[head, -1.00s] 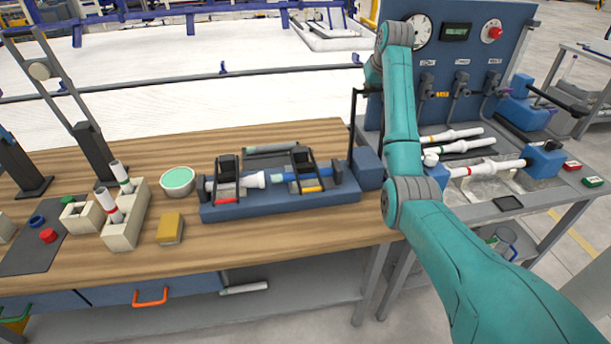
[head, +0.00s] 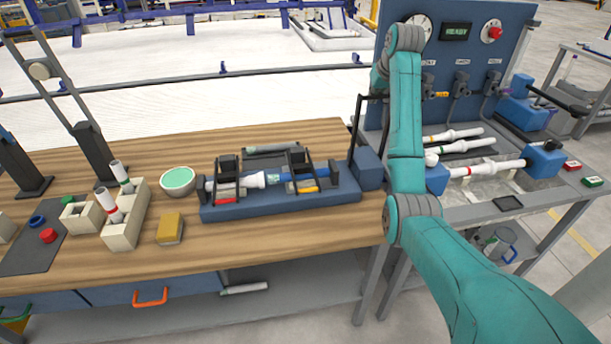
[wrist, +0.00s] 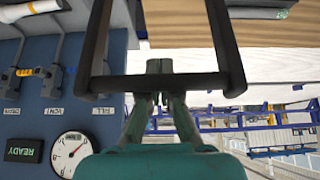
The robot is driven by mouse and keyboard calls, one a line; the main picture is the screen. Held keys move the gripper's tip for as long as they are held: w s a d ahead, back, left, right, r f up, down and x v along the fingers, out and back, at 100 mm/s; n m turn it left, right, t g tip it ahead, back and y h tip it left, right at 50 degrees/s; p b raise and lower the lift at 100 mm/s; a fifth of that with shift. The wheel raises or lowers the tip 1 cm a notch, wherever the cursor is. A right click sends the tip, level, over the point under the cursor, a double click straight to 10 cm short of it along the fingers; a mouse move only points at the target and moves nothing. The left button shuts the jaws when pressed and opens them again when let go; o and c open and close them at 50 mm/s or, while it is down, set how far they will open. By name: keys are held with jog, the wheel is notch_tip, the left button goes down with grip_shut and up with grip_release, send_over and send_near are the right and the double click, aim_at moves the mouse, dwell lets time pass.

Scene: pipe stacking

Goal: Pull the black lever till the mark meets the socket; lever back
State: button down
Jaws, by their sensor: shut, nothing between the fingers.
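The black lever (head: 358,122) is a U-shaped frame rising from the right end of the blue jointing bench (head: 285,205), tilted slightly right. In the wrist view its crossbar (wrist: 110,85) runs across the picture. My gripper (wrist: 160,66) is shut and empty, with its fingertips showing just past the crossbar; I cannot tell whether they touch it. In the head view my arm hides the gripper. A white pipe socket (head: 254,180) lies in the left clamp, facing the blue pipe end (head: 283,176) in the right clamp. The mark is too small to make out.
A blue panel (head: 475,70) with a gauge, a READY display and a red knob stands behind my arm. White pipes (head: 460,146) lie on the right bench. A bowl (head: 178,180), yellow sponge (head: 170,228) and pipe holder (head: 125,225) stand left on the wooden table.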

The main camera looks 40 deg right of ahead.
jog(key=shift+s+a+f, duration=0.15)
jog(key=shift+s+a, duration=0.45)
jog(key=shift+s, duration=0.35)
jog(key=shift+s+a+f, duration=0.1)
jog(key=shift+s+a, duration=0.5)
jog(key=shift+s, duration=0.35)
jog(key=shift+s, duration=0.1)
jog(key=shift+s+a+f, duration=0.3)
jog(key=shift+s+a, duration=0.25)
jog(key=shift+s, duration=0.35)
jog(key=shift+s+a+f, duration=0.3)
jog(key=shift+s+a, duration=0.25)
jog(key=shift+s, duration=0.3)
jog(key=shift+f, duration=0.1)
